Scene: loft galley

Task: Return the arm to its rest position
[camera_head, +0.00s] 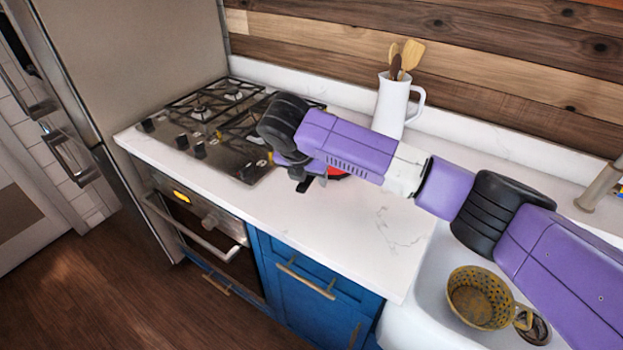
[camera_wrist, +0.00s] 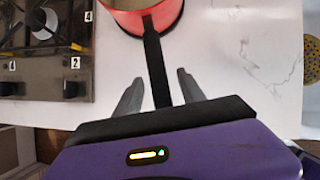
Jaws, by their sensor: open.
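My purple and black arm reaches in from the right over the counter (camera_head: 385,225) in the head view. My gripper (camera_wrist: 160,85) is open in the wrist view, with one grey finger on each side of the black handle of a red pot (camera_wrist: 118,20). The pot stands on the white counter to the right of the stove. In the head view, my arm hides most of the pot, and only a bit of red (camera_head: 336,173) shows under it.
A gas stove (camera_head: 190,140) is at left, beside a steel fridge (camera_head: 130,60). A white pitcher (camera_head: 391,105) with wooden utensils stands at the back wall. A spotted yellow colander (camera_head: 478,298) lies in the white sink (camera_head: 420,315). The counter's front is clear.

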